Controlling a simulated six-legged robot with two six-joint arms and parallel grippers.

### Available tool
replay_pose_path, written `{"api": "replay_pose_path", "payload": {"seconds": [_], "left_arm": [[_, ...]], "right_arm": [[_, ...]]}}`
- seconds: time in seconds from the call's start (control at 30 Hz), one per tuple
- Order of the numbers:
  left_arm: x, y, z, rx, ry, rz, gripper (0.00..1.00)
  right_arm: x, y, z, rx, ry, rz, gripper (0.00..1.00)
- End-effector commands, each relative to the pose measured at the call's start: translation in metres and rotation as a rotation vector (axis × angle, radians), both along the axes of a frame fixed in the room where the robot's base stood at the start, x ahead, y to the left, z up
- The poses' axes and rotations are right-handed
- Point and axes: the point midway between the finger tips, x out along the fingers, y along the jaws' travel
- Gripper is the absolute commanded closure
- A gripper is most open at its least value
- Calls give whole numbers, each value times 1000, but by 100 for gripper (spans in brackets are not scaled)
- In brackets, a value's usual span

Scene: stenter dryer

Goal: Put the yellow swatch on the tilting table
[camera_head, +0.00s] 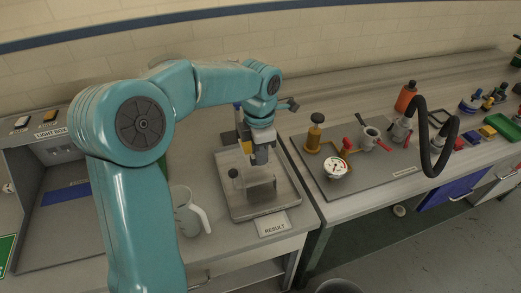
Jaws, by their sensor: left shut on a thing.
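My left gripper (262,152) points down over a grey square tray-like stand (233,209) near the middle of the bench. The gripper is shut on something. A small yellow patch (246,147) shows at the left side of its jaws and looks like the yellow swatch, mostly hidden by the gripper. A clear block-shaped thing (262,176) stands on the stand below the jaws. The stand may be the tilting table; I cannot tell for sure. Contact between the swatch and the stand cannot be made out. My right gripper is not in view.
A RESULT card (273,226) lies at the stand's front. A white jug (191,214) stands to its left. A light box (52,160) is at the far left. A board with a gauge (337,168) and fittings is to the right, near a black hose (445,140).

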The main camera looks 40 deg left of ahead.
Motion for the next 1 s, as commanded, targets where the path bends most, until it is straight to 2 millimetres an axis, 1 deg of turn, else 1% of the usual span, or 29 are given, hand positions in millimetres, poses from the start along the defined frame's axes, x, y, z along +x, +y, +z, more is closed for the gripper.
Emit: {"api": "replay_pose_path", "payload": {"seconds": [0.37,0.47,0.67,1.0], "left_arm": [[4,1,0,0,0,17,100],[4,1,-3,0,0,16,100],[5,1,-18,0,0,15,100],[4,1,-55,0,0,15,100]], "right_arm": [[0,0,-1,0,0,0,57],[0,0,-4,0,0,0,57],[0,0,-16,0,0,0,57],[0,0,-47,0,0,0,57]]}}
